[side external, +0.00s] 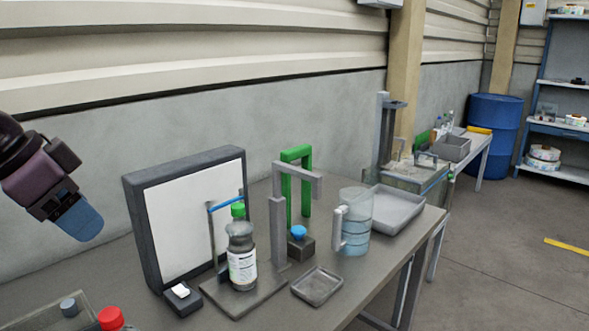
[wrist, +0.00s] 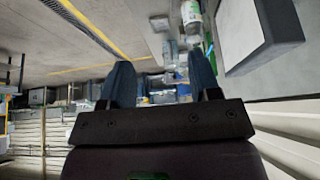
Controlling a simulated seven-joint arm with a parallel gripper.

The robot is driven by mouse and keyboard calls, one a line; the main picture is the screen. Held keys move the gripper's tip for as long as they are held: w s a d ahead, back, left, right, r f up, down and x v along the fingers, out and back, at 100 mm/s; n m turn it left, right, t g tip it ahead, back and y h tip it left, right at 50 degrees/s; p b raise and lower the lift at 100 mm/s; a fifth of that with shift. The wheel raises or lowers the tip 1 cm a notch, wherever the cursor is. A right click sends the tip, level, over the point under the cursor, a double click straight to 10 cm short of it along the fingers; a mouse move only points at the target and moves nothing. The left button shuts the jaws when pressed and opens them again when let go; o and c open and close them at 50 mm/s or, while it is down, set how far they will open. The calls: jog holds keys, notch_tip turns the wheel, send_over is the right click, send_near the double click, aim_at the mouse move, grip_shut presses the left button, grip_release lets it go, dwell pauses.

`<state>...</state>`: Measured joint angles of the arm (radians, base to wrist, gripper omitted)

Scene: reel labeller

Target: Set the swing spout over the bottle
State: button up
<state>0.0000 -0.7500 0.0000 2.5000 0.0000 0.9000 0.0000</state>
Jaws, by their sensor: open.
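A clear bottle (side external: 242,262) with a green cap and white label stands upright on a dark base plate (side external: 262,299). A grey post with a horizontal arm (side external: 300,178), which looks like the swing spout, stands just right of the bottle. Its arm points right, away from the bottle. A thin stand with a blue bar (side external: 226,204) rises behind the bottle, the bar reaching near the cap. My gripper (side external: 82,222) is at the far left, raised and well apart from these. In the wrist view my gripper (wrist: 162,80) is open and empty; the bottle (wrist: 191,14) shows beyond the fingers.
A dark-framed white panel (side external: 193,213) stands behind the bottle. A green frame (side external: 296,156), a blue-knobbed block (side external: 299,240), a jug (side external: 356,222) and trays (side external: 318,286) crowd the right. A red-capped item (side external: 111,318) is at the front left.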

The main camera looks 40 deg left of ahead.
jog(key=shift+w+a, duration=0.1)
jog(key=shift+w, duration=0.1)
jog(key=shift+c, duration=1.1)
jog(key=w+a+r+m+t+y, duration=0.1)
jog(key=w+a+m+t, duration=0.25)
jog(key=w, duration=0.75)
jog(key=w+a+r+m+t+y, duration=0.1)
jog(key=w+a+m+t, duration=0.3)
jog(key=w, duration=0.6)
jog(key=m+t+h, duration=0.2)
jog(key=m+h, duration=0.6)
jog(key=m, duration=0.6)
send_near(291, 171)
jog(key=shift+s+a+r, duration=0.5)
jog(key=shift+s+a, duration=0.1)
jog(key=shift+s, duration=0.2)
jog(key=shift+d+f+g, duration=0.1)
jog(key=shift+f+g, duration=0.1)
jog(key=shift+g, duration=0.05)
jog(key=shift+w+d+f, duration=0.1)
jog(key=shift+w+d, duration=0.05)
jog(key=shift+w, duration=0.1)
jog(key=x, duration=1.2)
jog(key=shift+w+d, duration=0.2)
